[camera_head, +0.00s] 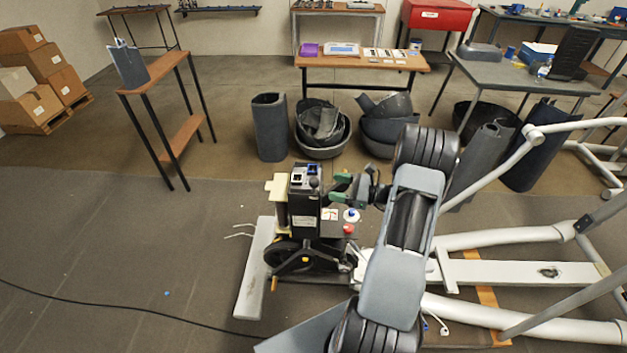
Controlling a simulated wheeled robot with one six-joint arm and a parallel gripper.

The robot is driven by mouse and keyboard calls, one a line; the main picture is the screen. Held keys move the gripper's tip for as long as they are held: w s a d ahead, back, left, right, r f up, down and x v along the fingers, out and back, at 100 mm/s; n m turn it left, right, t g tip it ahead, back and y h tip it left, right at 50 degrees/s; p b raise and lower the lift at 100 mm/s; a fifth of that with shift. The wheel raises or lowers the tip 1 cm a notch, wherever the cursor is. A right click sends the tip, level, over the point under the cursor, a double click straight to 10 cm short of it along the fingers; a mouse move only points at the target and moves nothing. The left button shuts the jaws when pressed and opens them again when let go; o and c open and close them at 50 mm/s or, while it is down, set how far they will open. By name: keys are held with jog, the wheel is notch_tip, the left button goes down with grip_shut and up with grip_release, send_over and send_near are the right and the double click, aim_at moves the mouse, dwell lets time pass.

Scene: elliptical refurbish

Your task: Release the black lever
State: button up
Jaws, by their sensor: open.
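The black upright housing (305,212) of the elliptical machine stands left of centre, with a blue-edged slot (311,169) on its top. A small dark knob (314,183) shows at the top right of the housing, beside my gripper; I cannot tell for sure if it is the black lever. My gripper (336,190), with green fingers, is open just right of the knob. I cannot tell whether a finger touches it. My grey and black arm hides part of the machine on the right.
The machine's white frame (520,272) runs to the right. A red knob (348,229) and a white disc with a blue centre (351,215) lie below my gripper. Grey bins (322,152) and a dark cylinder (270,128) stand behind.

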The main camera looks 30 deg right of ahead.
aim_at(314, 182)
jog(key=p+x, duration=0.1)
jog(key=x, duration=0.6)
jog(key=shift+w+a+p, duration=0.2)
jog(key=shift+a+p, duration=0.1)
jog(key=shift+p, duration=0.05)
